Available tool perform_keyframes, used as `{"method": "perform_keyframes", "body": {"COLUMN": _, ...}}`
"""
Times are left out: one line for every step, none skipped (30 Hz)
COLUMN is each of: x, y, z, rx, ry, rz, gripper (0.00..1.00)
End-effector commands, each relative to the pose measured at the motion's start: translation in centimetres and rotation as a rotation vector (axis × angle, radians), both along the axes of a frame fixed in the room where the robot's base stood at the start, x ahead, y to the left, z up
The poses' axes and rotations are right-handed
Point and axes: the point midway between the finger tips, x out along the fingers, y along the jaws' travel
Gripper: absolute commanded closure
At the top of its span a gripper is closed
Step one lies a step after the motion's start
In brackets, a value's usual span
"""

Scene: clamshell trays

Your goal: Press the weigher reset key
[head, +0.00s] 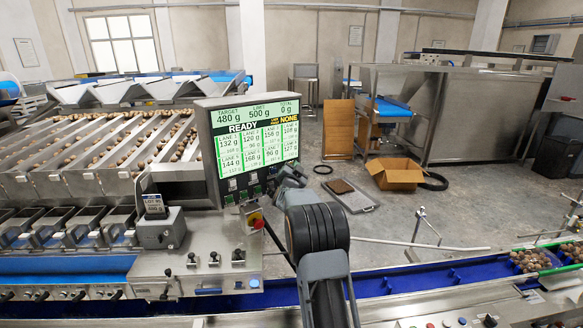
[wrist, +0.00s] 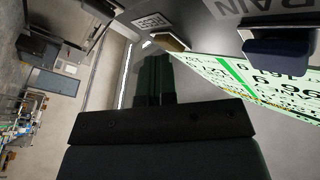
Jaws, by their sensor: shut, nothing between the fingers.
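The weigher's display panel (head: 252,140) stands at centre in the head view, its lit green screen reading READY. A row of small keys runs along its lower edge; they are too small to tell apart there. In the wrist view, a pale tan-edged key (wrist: 167,43) sits by a small label that seems to read RESET (wrist: 153,21). A dark blue key (wrist: 278,47) sits by the DRAIN label (wrist: 268,8). My gripper (wrist: 154,65) is shut and empty, its fingertips close to the pale key; contact cannot be told. In the head view, my gripper (head: 291,173) is at the panel's lower right.
A grey box with a small display (head: 155,207) stands left of the panel. The blue conveyor (head: 400,287) crosses the front. A cardboard box (head: 396,175) lies on the floor behind, right of my arm.

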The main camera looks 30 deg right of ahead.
Motion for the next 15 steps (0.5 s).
{"method": "perform_keyframes", "body": {"x": 0.0, "y": 0.0, "z": 0.0, "rx": 0.000, "ry": 0.000, "rz": 0.001, "gripper": 1.00}}
{"method": "perform_keyframes", "body": {"x": -0.1, "y": 0.0, "z": 0.0, "rx": 0.000, "ry": 0.000, "rz": 0.001, "gripper": 1.00}}
{"method": "perform_keyframes", "body": {"x": -0.2, "y": 0.0, "z": -0.1, "rx": 0.000, "ry": 0.000, "rz": 0.000, "gripper": 1.00}}
{"method": "perform_keyframes", "body": {"x": -0.2, "y": 0.0, "z": -0.1, "rx": 0.000, "ry": 0.000, "rz": 0.000, "gripper": 1.00}}
{"method": "perform_keyframes", "body": {"x": -0.3, "y": 0.0, "z": -0.1, "rx": 0.000, "ry": 0.000, "rz": 0.000, "gripper": 1.00}}
{"method": "perform_keyframes", "body": {"x": -0.5, "y": 0.0, "z": -0.2, "rx": 0.000, "ry": -0.001, "rz": -0.001, "gripper": 1.00}}
{"method": "perform_keyframes", "body": {"x": -0.6, "y": 0.0, "z": -0.2, "rx": 0.000, "ry": -0.001, "rz": 0.000, "gripper": 1.00}}
{"method": "perform_keyframes", "body": {"x": -0.7, "y": -0.1, "z": -0.2, "rx": 0.000, "ry": -0.001, "rz": 0.000, "gripper": 1.00}}
{"method": "perform_keyframes", "body": {"x": -0.9, "y": -0.1, "z": -0.2, "rx": 0.000, "ry": -0.002, "rz": -0.001, "gripper": 1.00}}
{"method": "perform_keyframes", "body": {"x": -1.0, "y": -0.1, "z": -0.2, "rx": 0.000, "ry": -0.002, "rz": -0.001, "gripper": 1.00}}
{"method": "perform_keyframes", "body": {"x": -1.2, "y": -0.1, "z": -0.2, "rx": 0.000, "ry": -0.002, "rz": -0.001, "gripper": 1.00}}
{"method": "perform_keyframes", "body": {"x": -1.3, "y": -0.1, "z": -0.2, "rx": 0.000, "ry": -0.002, "rz": -0.001, "gripper": 1.00}}
{"method": "perform_keyframes", "body": {"x": -1.4, "y": -0.1, "z": -0.2, "rx": 0.000, "ry": -0.002, "rz": -0.001, "gripper": 1.00}}
{"method": "perform_keyframes", "body": {"x": -1.5, "y": -0.1, "z": -0.2, "rx": 0.000, "ry": -0.001, "rz": 0.000, "gripper": 1.00}}
{"method": "perform_keyframes", "body": {"x": -1.6, "y": -0.1, "z": -0.1, "rx": 0.000, "ry": -0.001, "rz": 0.000, "gripper": 1.00}}
